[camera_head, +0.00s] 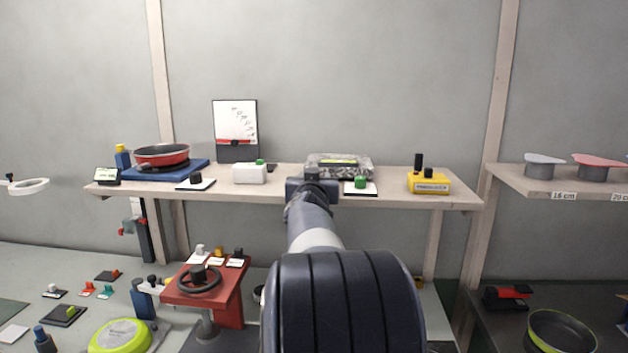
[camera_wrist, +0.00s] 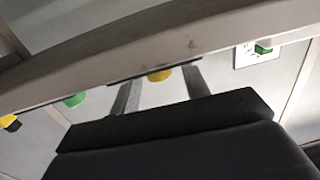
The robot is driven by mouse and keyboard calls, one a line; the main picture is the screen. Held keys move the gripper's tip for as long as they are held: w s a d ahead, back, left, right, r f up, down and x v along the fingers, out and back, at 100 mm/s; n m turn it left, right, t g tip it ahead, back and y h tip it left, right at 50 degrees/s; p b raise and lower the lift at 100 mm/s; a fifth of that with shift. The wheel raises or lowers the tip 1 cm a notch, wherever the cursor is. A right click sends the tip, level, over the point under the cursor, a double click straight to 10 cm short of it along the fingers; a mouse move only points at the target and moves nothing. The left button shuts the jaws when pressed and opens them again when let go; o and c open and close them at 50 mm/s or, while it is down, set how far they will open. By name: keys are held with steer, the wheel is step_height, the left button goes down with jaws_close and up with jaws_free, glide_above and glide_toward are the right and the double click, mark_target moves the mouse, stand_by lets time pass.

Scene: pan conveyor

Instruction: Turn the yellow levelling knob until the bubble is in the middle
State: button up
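The yellow knob (camera_wrist: 160,76) shows in the wrist view at the edge of a pale shelf. My gripper (camera_wrist: 161,80) has its two grey fingers apart, one on each side of the knob, with a visible gap to each. Nothing is held between them. In the head view, a speckled grey block (camera_head: 325,171) with a yellow-green vial (camera_head: 338,161) stands on the shelf behind the end of my arm. The bubble is too small to make out. My arm hides the knob and the fingers in the head view.
The wooden shelf (camera_head: 220,188) also carries a green knob on a white plate (camera_head: 360,182), a white box (camera_head: 249,174), a yellow box (camera_head: 428,187) and a red pan (camera_head: 161,155). A red stand with a handwheel (camera_head: 199,280) is below left.

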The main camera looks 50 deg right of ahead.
steer(key=p+v, duration=0.1)
steer(key=v, duration=1)
steer(key=shift+w+d+f, duration=0.1)
steer(key=shift+d, duration=0.05)
stand_by(0.3)
steer(key=b+x, duration=0.1)
steer(key=x, duration=0.9)
steer(key=shift+w+d, duration=0.3)
steer(key=shift+a, duration=0.1)
